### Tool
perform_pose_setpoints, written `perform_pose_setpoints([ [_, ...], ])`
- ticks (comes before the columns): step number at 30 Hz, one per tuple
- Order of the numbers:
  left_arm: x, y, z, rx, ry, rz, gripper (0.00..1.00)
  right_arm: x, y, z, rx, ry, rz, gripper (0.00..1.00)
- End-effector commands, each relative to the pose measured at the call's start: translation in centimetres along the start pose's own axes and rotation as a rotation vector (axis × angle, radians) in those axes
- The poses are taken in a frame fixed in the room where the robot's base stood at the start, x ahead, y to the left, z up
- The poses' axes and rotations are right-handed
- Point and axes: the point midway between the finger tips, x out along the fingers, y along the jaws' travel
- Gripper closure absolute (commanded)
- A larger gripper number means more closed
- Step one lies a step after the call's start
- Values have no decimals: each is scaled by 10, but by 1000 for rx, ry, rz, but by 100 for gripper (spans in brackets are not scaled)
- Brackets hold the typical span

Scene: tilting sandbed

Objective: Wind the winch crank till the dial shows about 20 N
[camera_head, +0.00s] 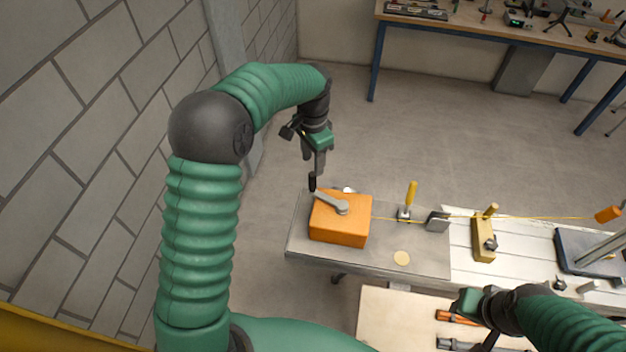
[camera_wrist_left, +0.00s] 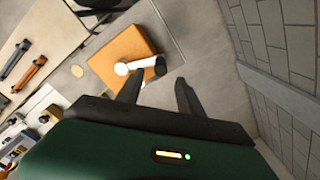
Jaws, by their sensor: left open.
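The orange winch box (camera_head: 338,224) sits at the left end of a grey bench. Its grey crank arm (camera_head: 330,202) points up-left to an upright black handle (camera_head: 312,182). My left gripper (camera_head: 317,168) is above and very near this handle. In the left wrist view, the open fingers (camera_wrist_left: 157,82) point towards the black handle (camera_wrist_left: 160,66), which shows just beyond and between the tips; contact cannot be told. My right gripper (camera_head: 488,338) is at the lower right, and its finger opening is unclear. I cannot make out a readable dial.
A yellow cord (camera_head: 465,216) runs right from the winch past a yellow-handled clamp (camera_head: 411,195) and a yellow block (camera_head: 483,240). A pale disc (camera_head: 402,258) lies on the bench. Tools lie on a wooden table (camera_head: 390,315) in front. A brick wall stands at left.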

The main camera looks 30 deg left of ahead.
Motion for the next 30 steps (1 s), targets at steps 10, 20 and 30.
perform_pose_setpoints([
  [10, 82, 1, 1, -2, -1, 2, 56, -20, 0, -5, 0, 0, 0, 64],
  [20, 104, 0, 0, -2, 3, -2, 56, -22, 0, -5, 0, 0, 0, 64],
  [30, 103, 0, 0, -2, 2, -1, 86, -22, 0, -5, 0, 0, 0, 64],
])
